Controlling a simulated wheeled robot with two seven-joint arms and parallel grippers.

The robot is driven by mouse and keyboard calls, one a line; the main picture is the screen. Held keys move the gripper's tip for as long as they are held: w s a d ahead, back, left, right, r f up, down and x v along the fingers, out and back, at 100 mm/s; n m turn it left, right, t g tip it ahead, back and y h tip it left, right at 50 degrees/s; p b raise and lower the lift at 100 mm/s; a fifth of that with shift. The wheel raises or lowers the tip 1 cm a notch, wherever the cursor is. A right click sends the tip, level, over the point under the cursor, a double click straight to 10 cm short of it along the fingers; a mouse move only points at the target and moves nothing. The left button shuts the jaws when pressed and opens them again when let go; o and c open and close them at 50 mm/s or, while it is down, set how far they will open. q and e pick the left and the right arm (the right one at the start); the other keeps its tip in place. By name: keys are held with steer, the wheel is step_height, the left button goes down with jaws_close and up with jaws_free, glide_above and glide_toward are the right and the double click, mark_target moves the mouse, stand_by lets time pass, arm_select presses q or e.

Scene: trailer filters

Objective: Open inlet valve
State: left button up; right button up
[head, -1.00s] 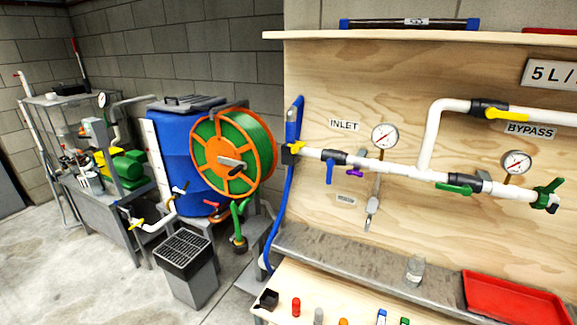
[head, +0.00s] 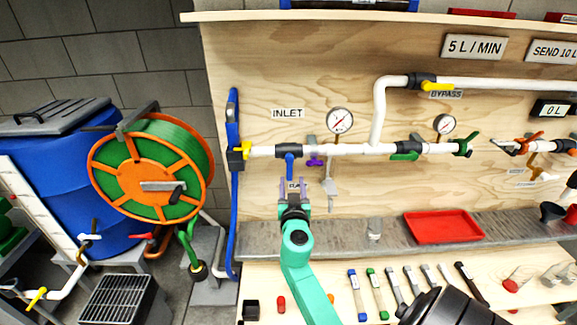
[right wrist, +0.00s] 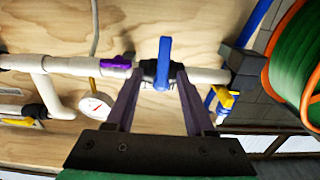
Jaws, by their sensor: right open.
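The white inlet pipe runs across the plywood panel under the INLET label (head: 288,113). A valve with a blue lever (head: 290,168) sits on it below the label, the lever hanging straight down, across the pipe. A yellow-handled valve (head: 243,150) is at the pipe's left end. My right gripper (head: 293,187) is open just below the blue lever. In the right wrist view the blue lever (right wrist: 164,62) shows upright between the two open fingertips (right wrist: 156,76), with no clear contact. I cannot tell whether it is inside the jaws. My left gripper is out of view.
A small purple handle (head: 315,162) and a pressure gauge (head: 339,121) are close to the right of the blue lever. A blue hose (head: 233,195) and the orange-green reel (head: 150,175) are at the left. A red tray (head: 443,227) lies on the ledge.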

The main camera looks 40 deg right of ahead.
mark_target(289, 172)
steer(key=x, duration=0.6)
steer(key=shift+w+a+f, duration=0.1)
steer(key=shift+w+a, duration=0.2)
steer(key=shift+w+d, duration=0.2)
steer(key=shift+d, duration=0.2)
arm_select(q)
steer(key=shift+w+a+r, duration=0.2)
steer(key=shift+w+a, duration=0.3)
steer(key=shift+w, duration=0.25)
arm_select(e)
steer(key=shift+a, duration=0.1)
jaws_close()
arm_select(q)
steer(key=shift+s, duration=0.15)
